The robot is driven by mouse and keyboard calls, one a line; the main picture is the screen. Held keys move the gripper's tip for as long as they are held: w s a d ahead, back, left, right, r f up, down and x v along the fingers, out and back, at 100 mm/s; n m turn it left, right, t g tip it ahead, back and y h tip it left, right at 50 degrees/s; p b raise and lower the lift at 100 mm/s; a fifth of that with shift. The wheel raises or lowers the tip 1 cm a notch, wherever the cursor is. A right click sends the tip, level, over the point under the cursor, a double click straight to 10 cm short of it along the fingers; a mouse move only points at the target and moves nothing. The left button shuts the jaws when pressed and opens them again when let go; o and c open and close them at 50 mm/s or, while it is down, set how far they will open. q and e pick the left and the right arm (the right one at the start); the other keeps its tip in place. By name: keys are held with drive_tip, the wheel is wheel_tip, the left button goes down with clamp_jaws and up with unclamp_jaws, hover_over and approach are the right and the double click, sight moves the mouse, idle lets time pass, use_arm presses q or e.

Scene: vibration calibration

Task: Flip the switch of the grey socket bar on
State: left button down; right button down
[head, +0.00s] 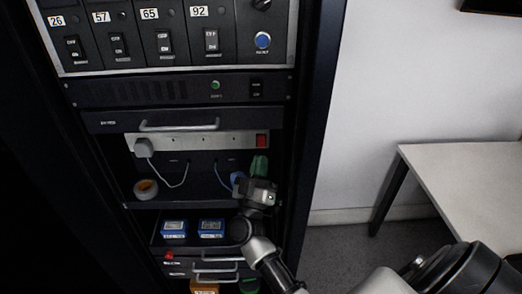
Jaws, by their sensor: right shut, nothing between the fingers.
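The grey socket bar (190,144) runs across the rack below a drawer handle. A white plug (144,148) sits at its left end, with a white cable hanging from it. The red switch (262,140) is at the bar's right end; its on or off position is too small to tell. My right gripper (260,188) is below the switch, apart from it, shut and empty. A green item (260,165) shows just above the gripper, and a blue item (237,178) with a blue cable shows at its left; the gripper partly hides both. My left gripper is out of view.
Above the bar is a panel with numbered breakers (163,42) and a blue knob (263,40). A tape roll (146,188) lies on the shelf at left. Blue boxes (211,228) sit below. A pale table (465,180) stands at right.

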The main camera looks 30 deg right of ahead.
sight(262, 137)
drive_tip(key=shift+w+d+f+b, duration=0.1)
drive_tip(key=shift+w+d+b, duration=0.25)
drive_tip(key=shift+w, duration=0.35)
drive_tip(key=shift+w+d+f+b, duration=0.1)
drive_tip(key=shift+w+d+f, duration=0.05)
drive_tip(key=shift+w+d, duration=0.45)
drive_tip(key=shift+w+d+f+b, duration=0.1)
drive_tip(key=shift+w+d+b, duration=0.2)
drive_tip(key=shift+w, duration=0.45)
drive_tip(key=shift+w, duration=0.1)
idle(0.4)
drive_tip(key=shift+w+d, duration=0.2)
drive_tip(key=shift+w+d+r, duration=0.1)
drive_tip(key=shift+w+r, duration=0.05)
drive_tip(key=shift+r, duration=0.15)
idle(0.8)
drive_tip(key=shift+w+d+f, duration=0.15)
drive_tip(key=shift+w+f, duration=0.05)
drive_tip(key=shift+w, duration=0.05)
drive_tip(key=shift+s, duration=0.1)
drive_tip(key=shift+f, duration=0.15)
